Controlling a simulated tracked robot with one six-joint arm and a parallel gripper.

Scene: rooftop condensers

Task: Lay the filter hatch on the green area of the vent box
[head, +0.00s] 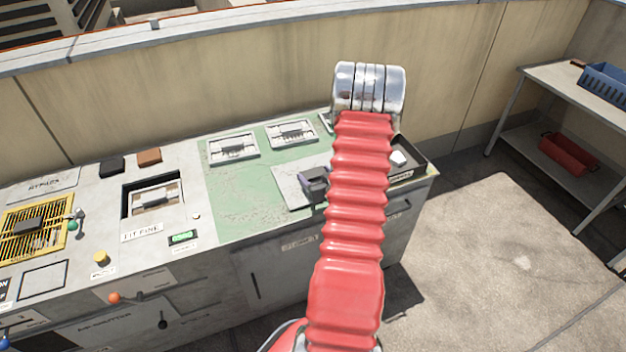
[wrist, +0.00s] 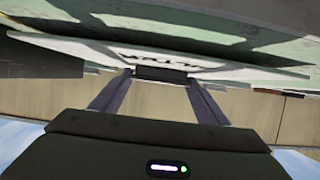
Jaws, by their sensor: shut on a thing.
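The filter hatch is a flat pale grey plate (head: 288,186) over the green area (head: 235,200) of the vent box (head: 270,262). In the wrist view the hatch (wrist: 85,47) shows edge-on with dark lettering and a dark handle (wrist: 160,73). My gripper (head: 315,183) is shut on that handle; its two fingers also show in the wrist view (wrist: 157,84). The hatch looks roughly level and very close to the green surface; I cannot tell whether it touches. My red arm hides the hatch's right part.
Two white framed vents (head: 233,148) (head: 291,132) sit on the green area behind the hatch. A black tray (head: 423,163) with a white item stands at right. A yellow grille (head: 35,227) and a recessed opening (head: 153,195) lie left. Green surface left of the hatch is clear.

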